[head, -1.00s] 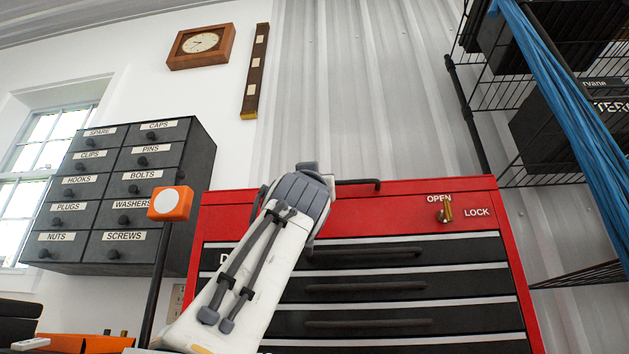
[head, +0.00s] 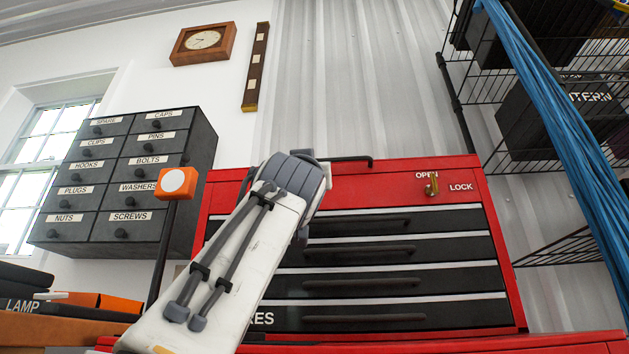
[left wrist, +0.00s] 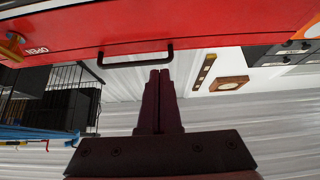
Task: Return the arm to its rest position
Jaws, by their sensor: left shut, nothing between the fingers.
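My left arm (head: 235,265) rises from the bottom left in the head view, in front of the red tool chest (head: 395,188). Its gripper is hidden there behind the arm. In the left wrist view my left gripper (left wrist: 160,75) is shut and empty, its two dark fingers side by side. That view is upside down. The fingertips appear close to the black handle (left wrist: 135,48) on the chest's top, but I cannot tell the gap. My right gripper is in neither view.
A black drawer cabinet (head: 130,180) hangs at left, with an orange lamp-like head (head: 176,183) on a pole before it. Wire shelves (head: 500,100) and blue cords (head: 540,100) stand at right. Boxes (head: 75,320) lie at lower left.

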